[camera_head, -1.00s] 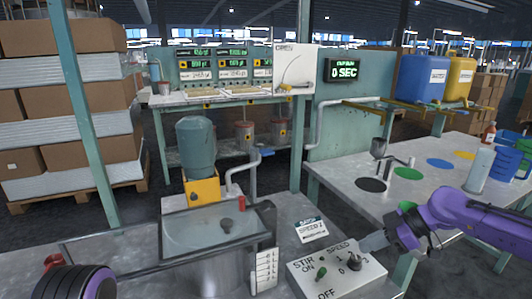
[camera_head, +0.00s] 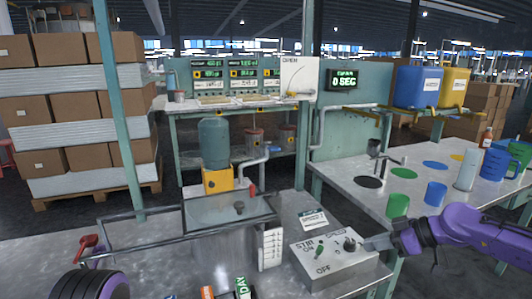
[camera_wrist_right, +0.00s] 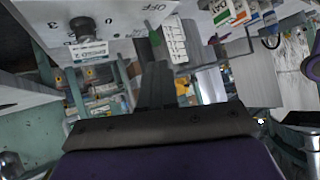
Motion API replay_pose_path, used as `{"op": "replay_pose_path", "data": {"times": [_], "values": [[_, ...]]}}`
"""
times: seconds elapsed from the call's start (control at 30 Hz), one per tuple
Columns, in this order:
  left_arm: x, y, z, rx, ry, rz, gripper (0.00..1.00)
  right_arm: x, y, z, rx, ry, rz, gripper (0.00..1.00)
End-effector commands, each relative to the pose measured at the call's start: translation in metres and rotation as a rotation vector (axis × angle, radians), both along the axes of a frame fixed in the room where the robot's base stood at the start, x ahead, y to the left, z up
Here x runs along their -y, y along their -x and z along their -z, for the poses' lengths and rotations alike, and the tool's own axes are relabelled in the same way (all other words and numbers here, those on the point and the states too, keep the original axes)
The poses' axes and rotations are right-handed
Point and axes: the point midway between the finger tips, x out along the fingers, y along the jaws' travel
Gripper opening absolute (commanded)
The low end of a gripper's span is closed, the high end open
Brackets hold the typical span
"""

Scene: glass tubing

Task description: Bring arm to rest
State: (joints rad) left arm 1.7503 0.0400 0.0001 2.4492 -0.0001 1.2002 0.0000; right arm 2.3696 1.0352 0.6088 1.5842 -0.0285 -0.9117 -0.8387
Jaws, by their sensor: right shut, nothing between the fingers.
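A purple and black part of my left arm shows at the lower left; the left gripper is not visible.
A glass-lidded tank (camera_head: 232,209) stands left of the box. A side table (camera_head: 405,203) at right holds a green cup (camera_head: 398,205), a blue cup (camera_head: 436,193) and a white bottle (camera_head: 468,170). A post (camera_head: 308,110) rises behind the bench.

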Motion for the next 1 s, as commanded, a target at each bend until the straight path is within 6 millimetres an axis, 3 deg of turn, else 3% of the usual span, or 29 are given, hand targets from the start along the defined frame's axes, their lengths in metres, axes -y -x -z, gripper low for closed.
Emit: {"op": "replay_pose_path", "data": {"times": [0.17,0.3,0.43,0.5,0.57,0.6,0.67,0.73,0.83,0.9,1.0], "values": [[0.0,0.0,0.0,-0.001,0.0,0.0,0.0,-0.009,-0.016,0.0,-0.064,-0.125,0.208,0.0],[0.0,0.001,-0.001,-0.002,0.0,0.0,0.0,-0.024,-0.026,0.014,-0.154,-0.235,0.409,0.0],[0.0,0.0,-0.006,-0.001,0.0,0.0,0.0,-0.046,-0.023,0.055,-0.294,-0.33,0.654,0.0],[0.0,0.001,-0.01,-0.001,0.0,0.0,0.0,-0.058,-0.009,0.096,-0.393,-0.366,0.831,0.0],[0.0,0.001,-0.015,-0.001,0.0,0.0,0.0,-0.064,0.016,0.14,-0.475,-0.375,1.004,0.0],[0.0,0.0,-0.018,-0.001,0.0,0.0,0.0,-0.064,0.039,0.17,-0.517,-0.368,1.12,0.0],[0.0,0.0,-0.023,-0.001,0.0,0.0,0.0,-0.058,0.078,0.209,-0.557,-0.338,1.278,0.0],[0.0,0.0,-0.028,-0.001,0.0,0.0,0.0,-0.045,0.13,0.244,-0.572,-0.278,1.436,0.0],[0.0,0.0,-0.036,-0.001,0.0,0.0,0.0,-0.018,0.211,0.275,-0.551,-0.142,1.593,0.0],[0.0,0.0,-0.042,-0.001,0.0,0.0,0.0,0.001,0.265,0.284,-0.526,-0.017,1.639,0.0],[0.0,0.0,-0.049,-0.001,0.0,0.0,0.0,0.02,0.327,0.288,-0.525,0.175,1.606,0.0]]}}
